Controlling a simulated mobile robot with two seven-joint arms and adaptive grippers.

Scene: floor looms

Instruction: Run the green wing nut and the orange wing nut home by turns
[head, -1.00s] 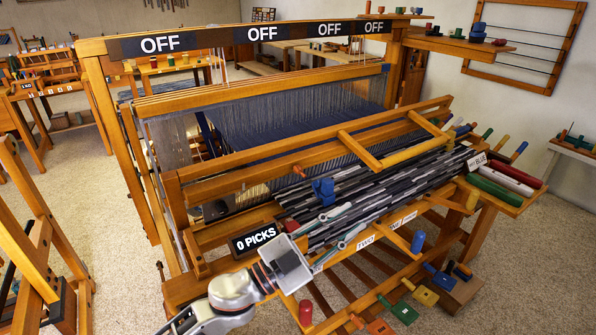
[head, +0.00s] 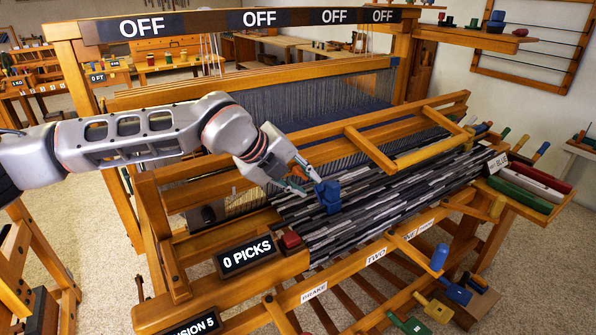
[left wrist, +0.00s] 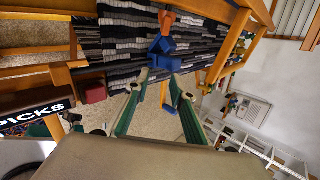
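My left gripper (head: 304,180) reaches in from the left over the striped dark cloth and is open, with its fingertips just short of a blue block-like piece (head: 329,195). In the left wrist view the blue piece (left wrist: 161,46) lies just beyond the parted green-grey fingertips (left wrist: 158,76). A small orange piece (head: 301,162), possibly the orange wing nut, shows beside the gripper; an orange piece (left wrist: 166,21) also shows beyond the blue one in the left wrist view. I cannot pick out the green wing nut for certain. My right gripper is not in view.
The wooden loom fills the middle, with a "0 PICKS" sign (head: 246,256) and a dark red block (head: 290,240) at the cloth's left end. Wooden rails (head: 370,149) cross above the cloth. Coloured pedals (head: 437,311) stand low at the right front.

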